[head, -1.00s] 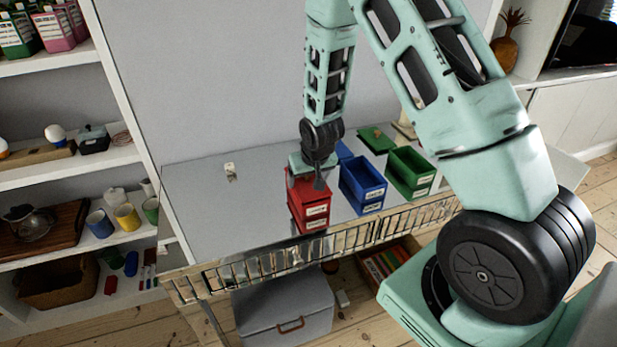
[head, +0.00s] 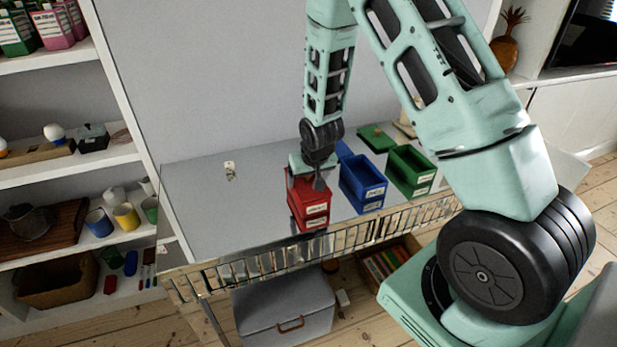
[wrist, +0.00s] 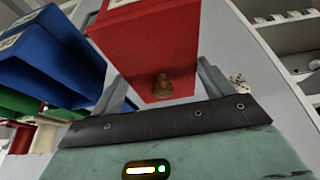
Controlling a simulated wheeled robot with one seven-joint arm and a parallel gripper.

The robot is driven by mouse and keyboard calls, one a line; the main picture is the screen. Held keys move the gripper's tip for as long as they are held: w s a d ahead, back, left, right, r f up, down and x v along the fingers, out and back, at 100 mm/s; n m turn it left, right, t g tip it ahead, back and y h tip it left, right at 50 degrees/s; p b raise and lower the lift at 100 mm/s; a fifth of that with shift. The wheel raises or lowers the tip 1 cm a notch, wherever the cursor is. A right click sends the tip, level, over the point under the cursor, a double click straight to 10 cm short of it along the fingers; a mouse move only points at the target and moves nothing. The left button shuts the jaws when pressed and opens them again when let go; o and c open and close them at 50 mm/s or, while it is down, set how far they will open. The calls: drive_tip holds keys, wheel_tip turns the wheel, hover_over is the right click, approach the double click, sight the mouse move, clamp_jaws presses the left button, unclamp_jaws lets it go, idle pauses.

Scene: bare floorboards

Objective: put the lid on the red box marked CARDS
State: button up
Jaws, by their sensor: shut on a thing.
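The red box (head: 315,212) stands on the grey tabletop, left of the blue box, with white labels on its front that are too small to read. My gripper (head: 307,183) points down at its top. In the wrist view my gripper (wrist: 162,92) is shut on the red lid (wrist: 150,50), with one finger at each side. A small brown knob (wrist: 162,86) shows on the red surface between the fingers. The lid is over the box's top; whether it is fully seated I cannot tell, since the gripper hides much of it.
An open blue box (head: 362,186) and an open green box (head: 411,172) stand close on the right. A green lid (head: 376,138) lies behind them. A wire rail (head: 330,245) runs along the table's front edge. The tabletop (head: 220,215) is mostly clear on the left.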

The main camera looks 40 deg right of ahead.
idle(0.3)
drive_tip(key=o, duration=0.9)
drive_tip(key=shift+r, duration=0.1)
drive_tip(key=shift+r+p, duration=2.6)
drive_tip(key=shift+r, duration=0.85)
drive_tip(key=shift+a, duration=0.1)
